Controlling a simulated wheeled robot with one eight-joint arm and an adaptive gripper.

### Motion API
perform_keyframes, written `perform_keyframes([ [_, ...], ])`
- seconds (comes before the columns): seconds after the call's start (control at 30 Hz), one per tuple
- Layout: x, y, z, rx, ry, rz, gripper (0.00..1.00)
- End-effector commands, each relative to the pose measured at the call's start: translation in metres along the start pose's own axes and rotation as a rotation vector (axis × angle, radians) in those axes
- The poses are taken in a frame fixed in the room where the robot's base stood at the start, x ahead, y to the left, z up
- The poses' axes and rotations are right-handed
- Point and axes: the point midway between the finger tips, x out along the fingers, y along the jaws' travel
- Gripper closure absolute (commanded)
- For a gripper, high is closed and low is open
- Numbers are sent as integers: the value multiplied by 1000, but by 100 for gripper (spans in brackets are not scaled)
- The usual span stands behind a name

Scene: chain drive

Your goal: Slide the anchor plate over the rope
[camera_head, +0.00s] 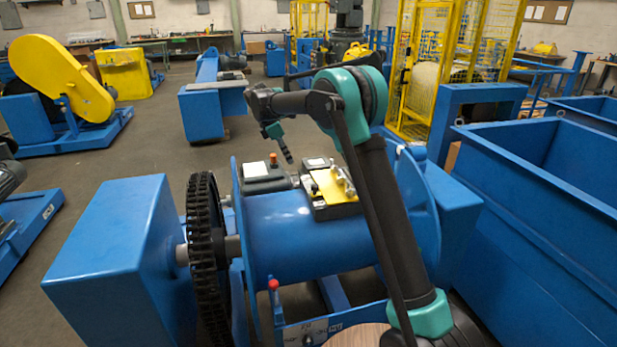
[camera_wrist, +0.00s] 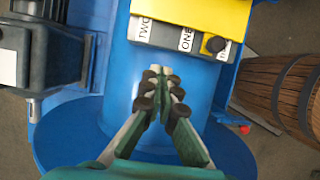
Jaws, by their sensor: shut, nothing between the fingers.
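My gripper (camera_head: 288,157) is shut and empty, pointing down above the blue drum (camera_head: 290,228); in the wrist view its fingertips (camera_wrist: 162,73) meet over the blue surface. To its right in the head view, a yellow plate (camera_head: 323,186) with small brass-coloured parts sits on a dark block on the drum's far side. In the wrist view the yellow plate (camera_wrist: 195,12) lies beyond the fingertips, above a grey strip (camera_wrist: 165,36) labelled TWO and ONE, with a dark knob (camera_wrist: 215,44). I cannot tell which piece is the anchor plate, and I cannot make out a rope.
A black chain wheel (camera_head: 205,260) and a blue housing (camera_head: 115,250) are left. A red-knobbed lever (camera_head: 273,285) rises in front. A wooden barrel (camera_wrist: 290,88) is right in the wrist view; a blue bin (camera_head: 540,200) stands right.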

Motion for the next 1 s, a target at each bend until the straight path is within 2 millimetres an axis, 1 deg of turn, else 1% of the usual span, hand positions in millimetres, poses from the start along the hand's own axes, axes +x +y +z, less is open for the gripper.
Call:
perform_keyframes([
  [0.3, 0, 0, 0, 0, 0, 0, 100],
  [0.47, 11, 0, 0, 2, 0, -1, 100],
  [0.57, 25, 0, 1, 3, 0, -1, 100],
  [0.8, 73, 0, 0, 2, 0, -1, 100],
  [0.97, 103, 0, 0, 3, 0, 0, 100],
  [1.0, 104, 0, 8, 4, 0, 0, 100],
])
